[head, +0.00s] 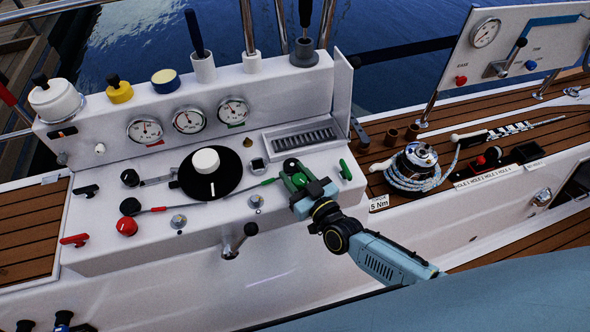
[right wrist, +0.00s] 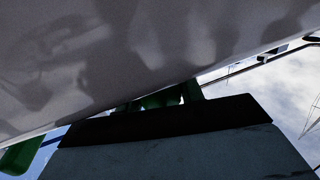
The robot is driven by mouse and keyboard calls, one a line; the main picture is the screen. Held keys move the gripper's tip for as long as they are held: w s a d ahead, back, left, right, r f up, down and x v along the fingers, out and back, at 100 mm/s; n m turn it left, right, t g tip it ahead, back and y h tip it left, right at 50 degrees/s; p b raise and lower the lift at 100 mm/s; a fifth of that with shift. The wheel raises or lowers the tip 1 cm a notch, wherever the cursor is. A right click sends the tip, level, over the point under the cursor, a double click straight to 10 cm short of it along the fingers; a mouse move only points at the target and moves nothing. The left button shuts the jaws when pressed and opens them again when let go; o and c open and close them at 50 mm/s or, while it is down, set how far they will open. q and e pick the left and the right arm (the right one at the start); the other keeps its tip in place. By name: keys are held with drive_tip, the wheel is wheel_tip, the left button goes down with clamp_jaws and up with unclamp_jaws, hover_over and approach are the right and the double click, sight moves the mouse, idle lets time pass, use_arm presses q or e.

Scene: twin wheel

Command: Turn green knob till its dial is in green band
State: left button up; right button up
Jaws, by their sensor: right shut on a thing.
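The green knob (head: 290,166) is on the sloping white console, at its right side. My right gripper (head: 299,180) is shut around it and hides most of it. In the right wrist view a bit of green (right wrist: 160,100) shows between the white panel and my dark gripper. The dial with the green band (head: 233,110) is the rightmost of three round dials on the raised back panel. A short green mark shows at its lower edge. Its needle is too small to read surely against the band. My left gripper is not in view.
A green lever (head: 345,170) stands close to the right of my gripper. A black disc with a white knob (head: 206,161), a red knob (head: 127,226) and a crank (head: 239,241) are to the left. A rope winch (head: 417,165) is on the right deck.

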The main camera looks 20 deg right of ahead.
drive_tip(key=m+h+p, duration=0.1)
drive_tip(key=h, duration=0.1)
drive_tip(key=m+t+h+p, duration=0.1)
drive_tip(key=h, duration=0.1)
drive_tip(key=shift+w+d+r+m, duration=0.1)
drive_tip(key=shift+w+r+m, duration=0.1)
drive_tip(key=shift+r+m, duration=0.15)
drive_tip(key=shift+d+m+h, duration=0.15)
drive_tip(key=shift+m+h, duration=0.6)
drive_tip(key=shift+h, duration=0.35)
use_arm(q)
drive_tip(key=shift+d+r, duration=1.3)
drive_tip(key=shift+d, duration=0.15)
use_arm(e)
drive_tip(key=shift+d+f+m+g+h, duration=0.1)
drive_tip(key=shift+d+m+g+h, duration=0.1)
drive_tip(key=shift+m+h, duration=0.75)
drive_tip(key=shift+d+m+g+h, duration=0.15)
drive_tip(key=shift+m+h, duration=0.3)
drive_tip(key=shift+h, duration=1)
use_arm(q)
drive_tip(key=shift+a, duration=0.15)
use_arm(e)
drive_tip(key=o, duration=1)
drive_tip(key=shift+s+f, duration=0.1)
drive_tip(key=shift+s+f, duration=0.1)
